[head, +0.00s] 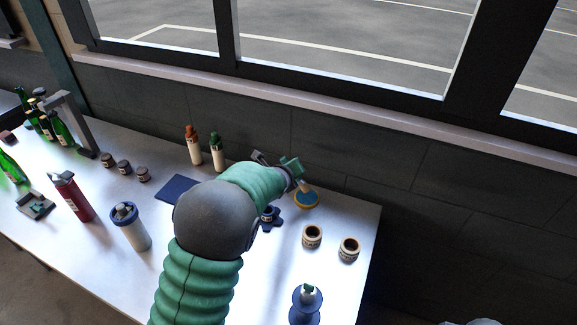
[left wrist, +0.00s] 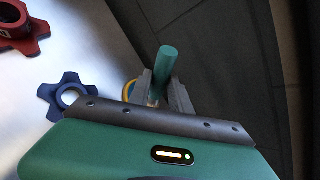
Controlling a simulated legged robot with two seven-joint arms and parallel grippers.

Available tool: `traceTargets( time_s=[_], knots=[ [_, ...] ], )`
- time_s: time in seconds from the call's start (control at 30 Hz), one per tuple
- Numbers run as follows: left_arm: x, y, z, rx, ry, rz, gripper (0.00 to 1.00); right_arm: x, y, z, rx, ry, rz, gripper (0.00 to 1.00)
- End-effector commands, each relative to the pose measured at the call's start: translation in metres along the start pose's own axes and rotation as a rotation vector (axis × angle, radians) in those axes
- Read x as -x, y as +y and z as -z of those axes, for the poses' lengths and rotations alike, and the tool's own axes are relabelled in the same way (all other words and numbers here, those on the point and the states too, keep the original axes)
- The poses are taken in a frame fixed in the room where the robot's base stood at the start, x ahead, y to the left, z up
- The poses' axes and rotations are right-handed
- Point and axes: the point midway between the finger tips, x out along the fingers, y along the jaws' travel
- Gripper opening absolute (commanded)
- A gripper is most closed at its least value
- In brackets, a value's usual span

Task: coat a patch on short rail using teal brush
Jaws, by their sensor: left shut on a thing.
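My left gripper (head: 290,167) is at the far right part of the table, shut on the teal brush (head: 292,163). In the left wrist view the brush's teal handle (left wrist: 166,62) stands up between the two fingers (left wrist: 163,92). A pale lower part of the brush points down at a round yellow and blue dish (head: 307,200). I cannot tell whether the tip touches it. The dish shows partly behind the fingers in the left wrist view (left wrist: 128,91). I cannot make out which thing is the short rail. My right gripper is not in view.
A blue star-shaped holder (head: 270,215) and two tape-like rings (head: 312,236) are near my arm. Two capped bottles (head: 216,152) stand behind a dark blue pad (head: 176,188). Small jars, a grey frame (head: 76,125) and green bottles are at left. A blue spool (head: 306,305) stands in front.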

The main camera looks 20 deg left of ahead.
Motion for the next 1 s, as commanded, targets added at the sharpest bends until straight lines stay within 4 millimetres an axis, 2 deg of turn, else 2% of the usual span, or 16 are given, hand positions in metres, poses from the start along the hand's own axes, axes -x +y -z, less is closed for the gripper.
traceTargets(
  time_s=[0.27,0.43,0.57,0.77,1.0],
  knots=[
    [-0.02,0.005,-0.011,-0.117,-0.008,0.186,0.0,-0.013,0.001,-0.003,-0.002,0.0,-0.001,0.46],
    [-0.038,0.01,-0.021,-0.201,-0.018,0.359,0.0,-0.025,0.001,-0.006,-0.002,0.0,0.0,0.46],
    [-0.044,0.006,-0.025,-0.241,-0.026,0.443,0.0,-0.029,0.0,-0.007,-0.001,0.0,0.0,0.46],
    [-0.051,0.006,-0.013,-0.257,-0.027,0.457,0.0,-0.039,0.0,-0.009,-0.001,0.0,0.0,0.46],
    [-0.07,0.024,0.005,-0.255,-0.026,0.454,0.0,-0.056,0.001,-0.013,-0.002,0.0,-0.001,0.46]
  ],
)
